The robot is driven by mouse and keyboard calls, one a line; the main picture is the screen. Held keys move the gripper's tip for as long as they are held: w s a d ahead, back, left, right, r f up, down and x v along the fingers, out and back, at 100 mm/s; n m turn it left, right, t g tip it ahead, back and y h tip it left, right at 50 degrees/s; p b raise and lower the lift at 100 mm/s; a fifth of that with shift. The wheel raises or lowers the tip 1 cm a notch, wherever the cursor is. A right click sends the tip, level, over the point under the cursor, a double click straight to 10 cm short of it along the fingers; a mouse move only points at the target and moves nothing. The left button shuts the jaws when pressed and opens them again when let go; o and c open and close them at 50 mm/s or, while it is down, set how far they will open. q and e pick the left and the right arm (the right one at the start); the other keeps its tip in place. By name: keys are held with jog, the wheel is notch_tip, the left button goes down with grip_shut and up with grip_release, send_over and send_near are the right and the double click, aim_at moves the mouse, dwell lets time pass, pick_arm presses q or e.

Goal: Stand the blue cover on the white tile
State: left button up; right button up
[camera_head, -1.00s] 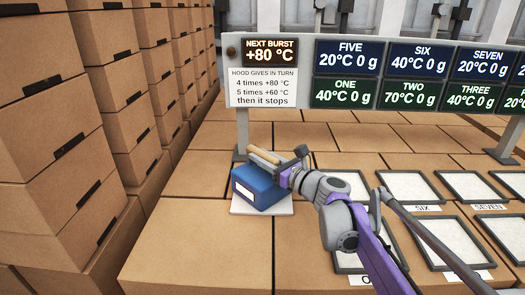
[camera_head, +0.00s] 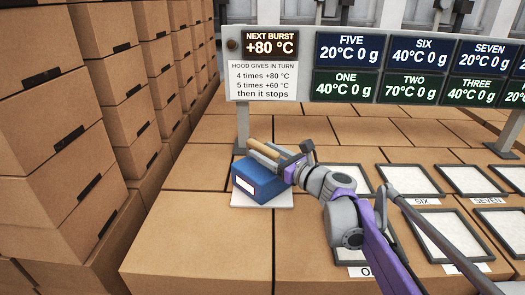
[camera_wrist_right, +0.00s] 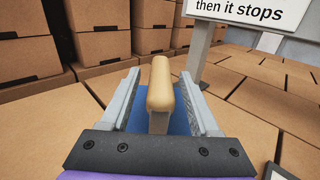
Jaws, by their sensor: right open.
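The blue cover (camera_head: 262,180) is a box with a white label on its front and a pale wooden handle (camera_head: 265,151) on top. It stands upright on the white tile (camera_head: 283,201), whose rim shows at the front and right. My right gripper (camera_head: 275,157) is at the handle, reaching in from the right. In the right wrist view the handle (camera_wrist_right: 160,85) lies between the open jaws (camera_wrist_right: 160,108), with a gap on each side. Part of the cover's blue top (camera_wrist_right: 180,122) shows below it. My left gripper is not in view.
A sign (camera_head: 265,70) on a post stands just behind the cover, with a board of readings (camera_head: 405,68) to its right. Framed white pads (camera_head: 408,180) lie to the right. Stacked cartons (camera_head: 50,130) rise on the left. Carton tops in front are clear.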

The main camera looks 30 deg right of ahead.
jog(key=v, duration=1)
jog(key=shift+s, duration=0.35)
